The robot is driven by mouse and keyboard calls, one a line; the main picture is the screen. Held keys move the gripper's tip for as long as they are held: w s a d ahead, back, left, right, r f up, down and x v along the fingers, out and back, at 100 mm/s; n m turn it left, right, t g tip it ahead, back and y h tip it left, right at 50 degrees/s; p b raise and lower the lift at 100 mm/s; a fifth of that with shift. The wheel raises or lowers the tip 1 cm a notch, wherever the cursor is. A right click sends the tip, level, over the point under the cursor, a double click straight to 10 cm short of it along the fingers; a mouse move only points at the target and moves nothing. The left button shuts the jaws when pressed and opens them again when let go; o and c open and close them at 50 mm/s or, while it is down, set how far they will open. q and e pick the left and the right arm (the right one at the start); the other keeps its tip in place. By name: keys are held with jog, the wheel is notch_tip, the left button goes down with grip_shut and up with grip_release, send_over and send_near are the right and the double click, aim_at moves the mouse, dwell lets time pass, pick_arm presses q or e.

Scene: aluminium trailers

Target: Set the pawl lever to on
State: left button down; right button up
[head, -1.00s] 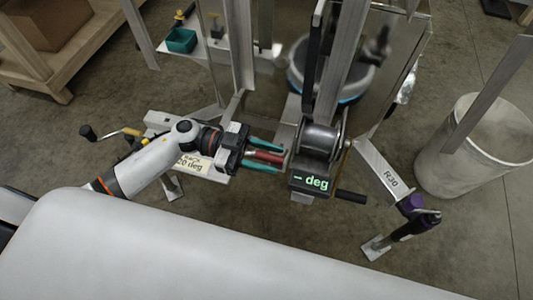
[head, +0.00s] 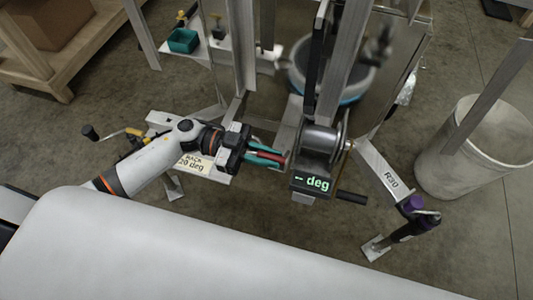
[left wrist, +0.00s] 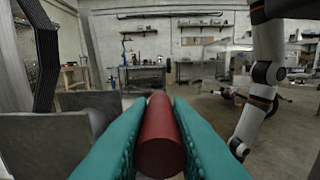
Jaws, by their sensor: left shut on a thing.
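The red grip of the pawl lever (head: 268,156) sticks out to the left of the winch (head: 320,142). It also shows as a red cylinder in the left wrist view (left wrist: 160,142), lying between the teal fingers. My left gripper (head: 284,158) is shut on this red grip, one finger on each side. The fingers hide part of the grip in the head view. Where the lever meets the winch is not clear. My right gripper is in neither view.
A display reading "– deg" (head: 311,183) sits below the winch, with a black handle (head: 351,197) to its right. An R30 bar (head: 386,176) extends to the right. A pale bin (head: 475,150) stands further right. Upright metal posts rise behind the winch.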

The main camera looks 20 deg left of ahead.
pick_arm(q)
jog(key=shift+r+p, duration=0.15)
jog(key=shift+p, duration=0.25)
jog(key=w+r+n+p, duration=0.1)
jog(key=w+n+p, duration=0.6)
jog(key=w+n, duration=0.2)
jog(key=shift+w+d+r+n, duration=0.15)
jog(key=shift+w+r+n, duration=0.2)
jog(key=shift+n, duration=0.25)
jog(key=c, duration=1.6)
grip_release()
jog(key=shift+o, duration=1.4)
jog(key=shift+w+d, duration=0.1)
jog(key=shift+w, duration=0.1)
